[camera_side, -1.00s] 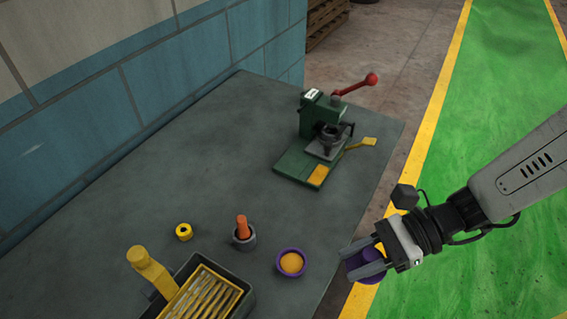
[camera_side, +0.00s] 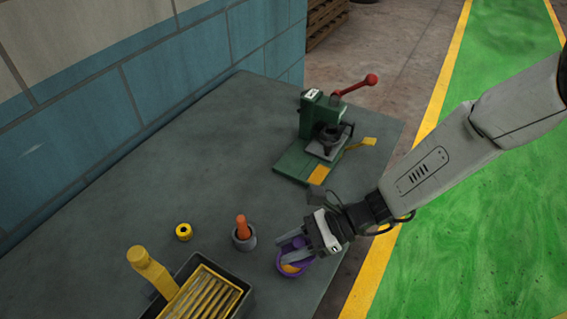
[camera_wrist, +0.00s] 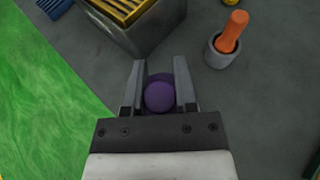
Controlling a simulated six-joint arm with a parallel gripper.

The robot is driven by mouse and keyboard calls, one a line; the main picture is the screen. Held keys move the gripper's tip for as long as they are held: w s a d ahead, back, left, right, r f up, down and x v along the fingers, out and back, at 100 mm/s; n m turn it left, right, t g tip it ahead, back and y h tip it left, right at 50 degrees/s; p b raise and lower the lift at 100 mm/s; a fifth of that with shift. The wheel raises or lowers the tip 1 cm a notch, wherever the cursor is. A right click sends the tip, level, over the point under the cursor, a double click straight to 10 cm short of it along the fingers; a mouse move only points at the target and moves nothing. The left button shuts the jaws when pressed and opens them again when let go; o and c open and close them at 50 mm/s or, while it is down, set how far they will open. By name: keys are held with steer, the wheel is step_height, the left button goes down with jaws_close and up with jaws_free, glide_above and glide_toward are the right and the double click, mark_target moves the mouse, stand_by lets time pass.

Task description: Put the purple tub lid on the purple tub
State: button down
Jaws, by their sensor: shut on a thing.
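My gripper (camera_side: 292,250) is shut on the purple tub lid (camera_side: 298,242), whose round purple top shows between the fingers in the wrist view (camera_wrist: 159,97). The purple tub (camera_side: 290,272) stands on the grey bench, with some of its yellow contents showing at the near side. In the side view the gripper and lid overlap the tub's upper right part. I cannot tell whether the lid touches the tub or is above it.
A grey cup with an orange handle (camera_side: 242,231) stands close left of the tub. A dark bin with a yellow grate (camera_side: 212,295) is at the front left. A yellow ring (camera_side: 183,231) lies behind it. A green press (camera_side: 322,135) with a red lever stands at the back right.

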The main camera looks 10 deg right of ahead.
steer(key=shift+w+a+f, duration=0.3)
steer(key=shift+w+f, duration=0.05)
steer(key=shift+f, duration=0.15)
steer(key=shift+w+a+f, duration=0.2)
steer(key=shift+f, duration=1.65)
steer(key=shift+f, duration=0.4)
steer(key=shift+c, duration=2)
jaws_free()
